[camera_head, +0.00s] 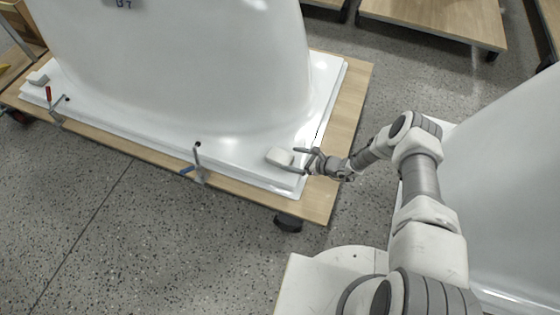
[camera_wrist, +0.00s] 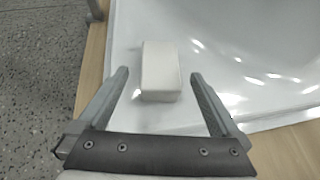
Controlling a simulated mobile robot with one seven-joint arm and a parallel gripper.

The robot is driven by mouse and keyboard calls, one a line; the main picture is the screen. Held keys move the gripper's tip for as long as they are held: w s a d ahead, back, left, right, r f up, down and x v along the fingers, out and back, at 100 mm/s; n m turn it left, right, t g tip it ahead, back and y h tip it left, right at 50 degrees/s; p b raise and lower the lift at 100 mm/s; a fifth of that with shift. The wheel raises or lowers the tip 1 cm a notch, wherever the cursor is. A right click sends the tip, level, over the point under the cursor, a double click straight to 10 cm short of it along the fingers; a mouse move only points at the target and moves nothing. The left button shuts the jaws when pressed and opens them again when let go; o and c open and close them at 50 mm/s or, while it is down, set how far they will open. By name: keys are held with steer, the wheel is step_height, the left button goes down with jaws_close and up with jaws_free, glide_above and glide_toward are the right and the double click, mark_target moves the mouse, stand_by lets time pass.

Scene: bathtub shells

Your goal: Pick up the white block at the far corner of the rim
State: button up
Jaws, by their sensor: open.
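A white block (camera_head: 279,157) lies on the white tub shell's rim (camera_head: 240,165), at the corner near my arm. It also shows in the wrist view (camera_wrist: 160,68), centred ahead of my gripper. My gripper (camera_head: 298,161) is open and empty beside this block, with its fingers pointing at it. In the wrist view the fingertips (camera_wrist: 159,75) appear on either side of the block, with gaps left and right. I cannot tell how far above the rim they are. A second, light grey-white block (camera_head: 38,79) lies at the rim's opposite corner, far left in the head view.
The shell stands upside down on a wheeled wooden platform (camera_head: 345,120). Clamps with blue (camera_head: 196,165) and red (camera_head: 50,97) handles stand along its front edge. Another white shell (camera_head: 500,190) is at the right, behind my arm. The speckled floor in front is clear.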

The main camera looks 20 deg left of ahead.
mark_target(283, 157)
steer(key=shift+x, duration=0.8)
steer(key=b+x, duration=0.1)
steer(key=x, duration=0.1)
steer(key=b+x, duration=0.2)
steer(key=x, duration=0.1)
steer(key=shift+d+f, duration=0.2)
steer(key=shift+a, duration=0.25)
steer(key=shift+c, duration=0.2)
steer(key=c, duration=1.2)
